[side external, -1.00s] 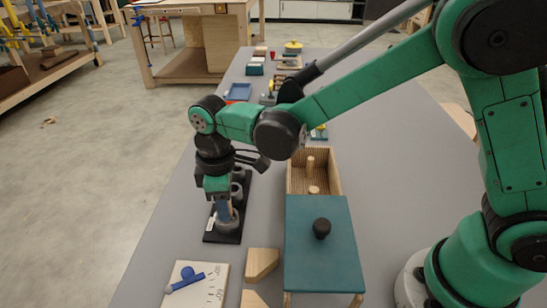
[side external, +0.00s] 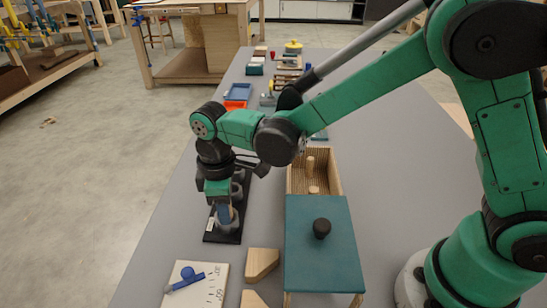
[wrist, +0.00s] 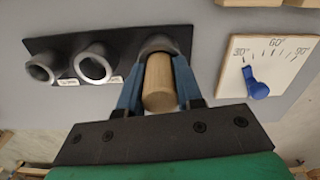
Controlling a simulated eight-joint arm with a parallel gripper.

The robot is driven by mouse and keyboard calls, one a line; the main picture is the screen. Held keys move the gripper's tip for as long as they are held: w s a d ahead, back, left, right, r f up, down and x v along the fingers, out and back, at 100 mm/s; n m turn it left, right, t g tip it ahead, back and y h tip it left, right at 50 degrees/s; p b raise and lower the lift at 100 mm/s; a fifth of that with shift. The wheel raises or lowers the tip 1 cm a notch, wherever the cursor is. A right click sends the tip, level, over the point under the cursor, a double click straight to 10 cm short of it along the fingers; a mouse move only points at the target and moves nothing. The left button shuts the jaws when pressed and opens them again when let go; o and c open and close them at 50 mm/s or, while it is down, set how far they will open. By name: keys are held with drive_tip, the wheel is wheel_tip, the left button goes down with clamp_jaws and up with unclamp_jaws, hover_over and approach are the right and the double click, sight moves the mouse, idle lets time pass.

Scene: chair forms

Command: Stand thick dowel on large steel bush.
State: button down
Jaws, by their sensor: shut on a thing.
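The thick dowel (wrist: 160,85) is a pale round wooden peg between the two blue fingers of my gripper (wrist: 158,90) in the wrist view. The large steel bush (wrist: 165,43) is a grey ring at the right end of a black board (wrist: 125,40). The dowel's end hides much of it, so I cannot tell whether they touch. In the side view my gripper (side external: 224,213) points down over the near end of the board, at the bush (side external: 233,224). The dowel is hidden there.
Two smaller steel bushes (wrist: 92,65) stand to the left on the board. An angle plate with a blue pointer (wrist: 257,85) lies to the right. In the side view, wooden wedges (side external: 262,263) and a box with a teal lid (side external: 320,265) stand close to the right.

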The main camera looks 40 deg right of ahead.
drive_tip(key=shift+r, duration=0.65)
drive_tip(key=shift+f, duration=0.65)
idle(1.1)
unclamp_jaws()
idle(0.4)
drive_tip(key=shift+r, duration=3.55)
drive_tip(key=s+d+r+m+t, duration=0.1)
drive_tip(key=s+d+m+t, duration=0.2)
drive_tip(key=d+m, duration=0.2)
drive_tip(key=s+d+r+m+t, duration=0.2)
drive_tip(key=s+d+m+t, duration=0.2)
drive_tip(key=d, duration=0.6)
drive_tip(key=shift+s+m, duration=0.3)
drive_tip(key=shift+m, duration=0.5)
